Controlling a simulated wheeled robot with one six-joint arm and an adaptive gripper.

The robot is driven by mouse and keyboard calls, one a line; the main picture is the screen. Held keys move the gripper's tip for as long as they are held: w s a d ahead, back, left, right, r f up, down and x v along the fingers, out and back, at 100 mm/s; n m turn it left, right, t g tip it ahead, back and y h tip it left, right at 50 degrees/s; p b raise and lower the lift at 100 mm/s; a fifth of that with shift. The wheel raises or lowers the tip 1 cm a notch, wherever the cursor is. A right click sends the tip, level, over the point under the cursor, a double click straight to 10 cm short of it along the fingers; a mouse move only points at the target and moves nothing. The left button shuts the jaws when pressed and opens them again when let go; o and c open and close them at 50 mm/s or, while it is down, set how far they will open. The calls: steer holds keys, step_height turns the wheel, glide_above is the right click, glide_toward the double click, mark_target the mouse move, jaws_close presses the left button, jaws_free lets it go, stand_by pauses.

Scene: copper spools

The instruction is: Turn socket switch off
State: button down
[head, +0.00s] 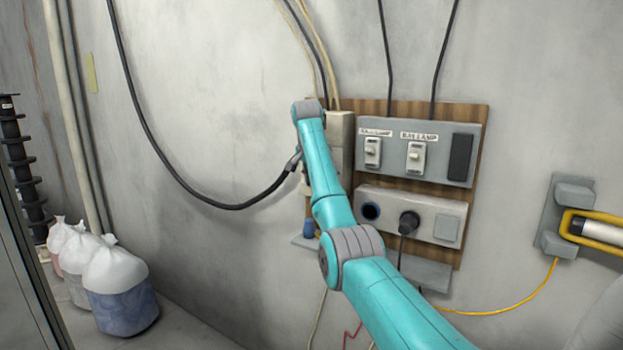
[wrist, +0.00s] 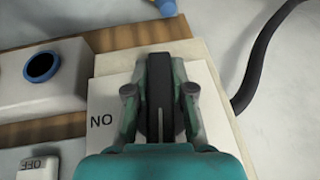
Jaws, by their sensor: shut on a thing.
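A cream socket switch box (head: 341,127) is on the left part of the wooden board in the head view, partly hidden behind my arm. In the wrist view its pale front (wrist: 105,95) shows upside-down lettering that appears to be "ON". A dark upright switch handle (wrist: 160,80) stands out from this front. My gripper (wrist: 160,105) is shut on the handle, one finger on each side. The handle's lower end is hidden by my gripper. In the head view my gripper is hidden behind my arm.
A grey panel (head: 432,171) with two lamp switches is right of the box. A socket panel (head: 438,237) with a black plug (head: 408,222) is below it. A black cable (head: 148,130) loops left of the box. White bags (head: 118,262) stand on the floor at left.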

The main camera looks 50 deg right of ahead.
steer(key=shift+s+g, duration=0.15)
steer(key=shift+g, duration=0.65)
steer(key=c, duration=1)
jaws_free()
steer(key=shift+r, duration=0.1)
steer(key=v, duration=1.1)
steer(key=shift+a+r, duration=0.2)
steer(key=shift+r, duration=0.1)
